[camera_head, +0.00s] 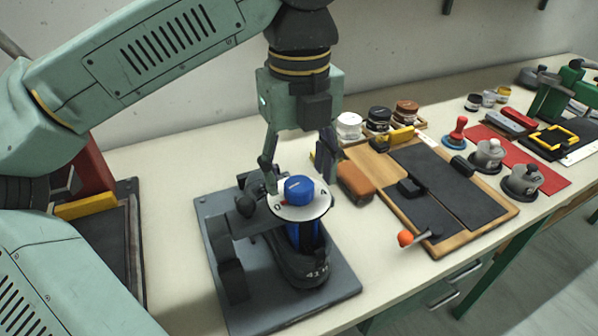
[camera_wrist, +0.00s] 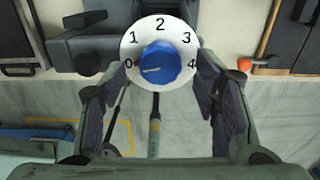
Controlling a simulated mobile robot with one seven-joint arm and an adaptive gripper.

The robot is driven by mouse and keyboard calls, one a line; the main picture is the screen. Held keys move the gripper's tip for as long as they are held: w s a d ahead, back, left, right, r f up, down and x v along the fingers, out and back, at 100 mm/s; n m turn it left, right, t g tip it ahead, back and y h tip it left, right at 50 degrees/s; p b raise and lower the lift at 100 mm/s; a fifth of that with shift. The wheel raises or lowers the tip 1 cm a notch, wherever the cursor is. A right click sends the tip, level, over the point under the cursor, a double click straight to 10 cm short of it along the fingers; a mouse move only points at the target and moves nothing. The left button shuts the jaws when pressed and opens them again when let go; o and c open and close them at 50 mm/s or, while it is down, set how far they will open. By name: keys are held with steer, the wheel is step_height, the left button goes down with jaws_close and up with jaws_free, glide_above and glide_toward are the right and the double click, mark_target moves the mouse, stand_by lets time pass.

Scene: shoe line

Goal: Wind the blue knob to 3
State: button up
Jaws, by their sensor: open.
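The blue knob (camera_head: 298,188) sits in the middle of a white dial disc (camera_head: 314,209) on top of a dark shoe-stretching device (camera_head: 303,262). In the wrist view the knob (camera_wrist: 160,63) is ringed by the numbers 0 to 4 on the dial (camera_wrist: 129,48). A pale line on the knob points left, toward 0. My gripper (camera_head: 300,168) is above the dial, pointing down. In the wrist view the open fingers of my gripper (camera_wrist: 160,80) stand to either side of the knob, with gaps between them and it.
The device stands on a grey base plate (camera_head: 340,283). To its right are a brown block (camera_head: 355,182), a wooden board with dark pads (camera_head: 480,228), and a lever with an orange ball (camera_head: 405,238). Several jars stand behind. A dark tray (camera_head: 137,250) lies left.

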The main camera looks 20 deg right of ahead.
steer(key=shift+f, duration=1)
steer(key=shift+c, duration=0.2)
steer(key=c, duration=1.1)
